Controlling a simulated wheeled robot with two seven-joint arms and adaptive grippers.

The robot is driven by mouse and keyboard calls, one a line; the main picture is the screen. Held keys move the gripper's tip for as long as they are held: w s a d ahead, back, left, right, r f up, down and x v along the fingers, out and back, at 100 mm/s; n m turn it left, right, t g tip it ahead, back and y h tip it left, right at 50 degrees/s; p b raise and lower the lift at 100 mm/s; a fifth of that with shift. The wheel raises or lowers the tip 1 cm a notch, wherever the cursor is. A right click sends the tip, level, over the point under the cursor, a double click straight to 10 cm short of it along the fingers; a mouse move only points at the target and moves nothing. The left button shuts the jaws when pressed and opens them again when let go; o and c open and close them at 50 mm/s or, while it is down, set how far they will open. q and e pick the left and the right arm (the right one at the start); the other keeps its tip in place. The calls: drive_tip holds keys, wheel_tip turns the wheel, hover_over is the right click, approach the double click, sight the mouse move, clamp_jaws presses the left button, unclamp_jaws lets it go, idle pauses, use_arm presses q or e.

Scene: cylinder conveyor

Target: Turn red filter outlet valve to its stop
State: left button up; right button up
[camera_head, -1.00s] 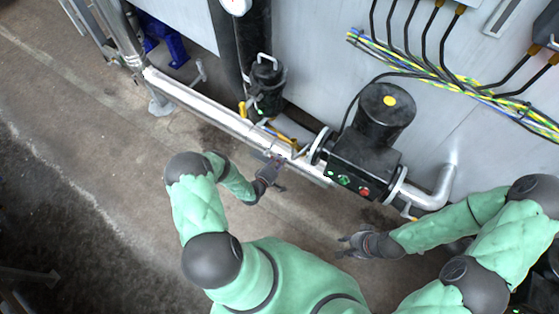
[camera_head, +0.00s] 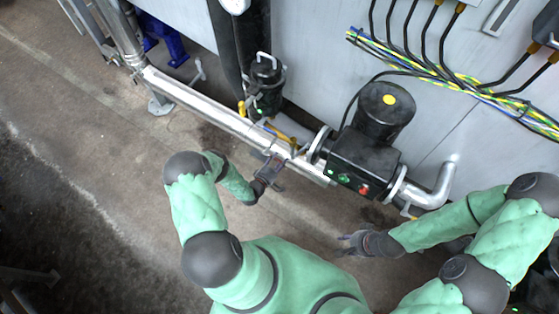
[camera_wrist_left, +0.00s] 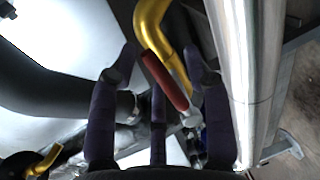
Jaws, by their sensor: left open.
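The red valve handle (camera_wrist_left: 165,80) shows in the left wrist view as a slanted red lever with a metal end. It lies in front of a yellow curved pipe (camera_wrist_left: 153,22), between the spread fingers of my left gripper (camera_wrist_left: 161,62). The fingers are open and not closed on it; whether any finger touches it I cannot tell. In the head view my left gripper (camera_head: 270,170) is beside the near side of the long metal pipe (camera_head: 205,112). The red handle cannot be made out there. My right gripper (camera_head: 347,244) is empty, with its fingers apart, below the pump.
A black pump (camera_head: 365,155) with green and red buttons stands right of my left gripper. A black filter canister (camera_head: 266,85) is behind the pipe. Another yellow handle (camera_wrist_left: 45,160) shows at lower left in the wrist view. The floor in front is clear.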

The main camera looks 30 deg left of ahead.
use_arm(q)
drive_tip(key=v, duration=1.1)
drive_tip(key=shift+s, duration=0.2)
drive_tip(key=s+d+r+m+g+h, duration=0.25)
drive_tip(key=d+g+h, duration=0.3)
drive_tip(key=d, duration=0.45)
drive_tip(key=s+d+r+m+g+h, duration=0.1)
drive_tip(key=s+d+m+g+h, duration=0.4)
drive_tip(key=d, duration=0.6)
drive_tip(key=s+r+m+g+y+p, duration=0.1)
drive_tip(key=s+r+m+g+y, duration=0.25)
drive_tip(key=s+g, duration=0.5)
wheel_tip(320, 180, up, 6)
drive_tip(key=w+m+t+y, duration=0.3)
drive_tip(key=y, duration=0.1)
drive_tip(key=shift+a+r+m, duration=0.15)
drive_tip(key=shift+a+m, duration=0.15)
drive_tip(key=shift+a, duration=0.05)
